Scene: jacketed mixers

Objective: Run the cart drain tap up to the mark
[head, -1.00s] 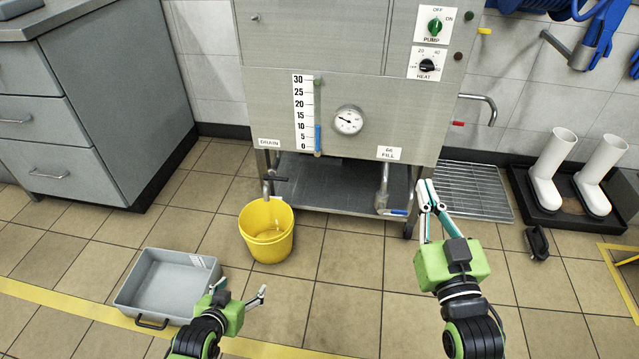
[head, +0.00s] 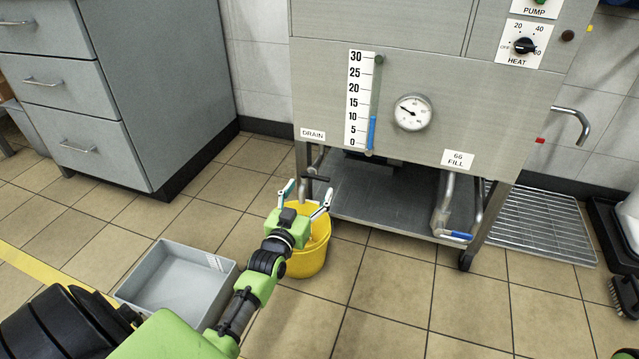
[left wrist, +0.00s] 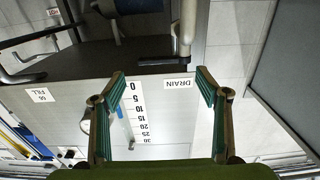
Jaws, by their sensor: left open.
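The drain tap (head: 305,163), a bent metal pipe with a dark crosswise handle, hangs under the DRAIN label (head: 313,134) at the cart's lower left. In the left wrist view, upside down, the tap pipe (left wrist: 186,30) and dark handle (left wrist: 163,61) show beyond the fingers. My left gripper (head: 308,191) is open, with nothing between its fingers, just in front of and below the tap; contact cannot be told. The sight gauge (head: 373,115) has a blue column reaching about 10 on the 0–30 scale. A separate mark is not clear.
A yellow bucket (head: 312,258) stands under the tap, partly hidden by my left gripper. A grey tray (head: 180,278) lies on the floor to its left. A fill pipe with blue handle (head: 454,235) is at the cart's right. Grey drawers (head: 180,90) stand at left.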

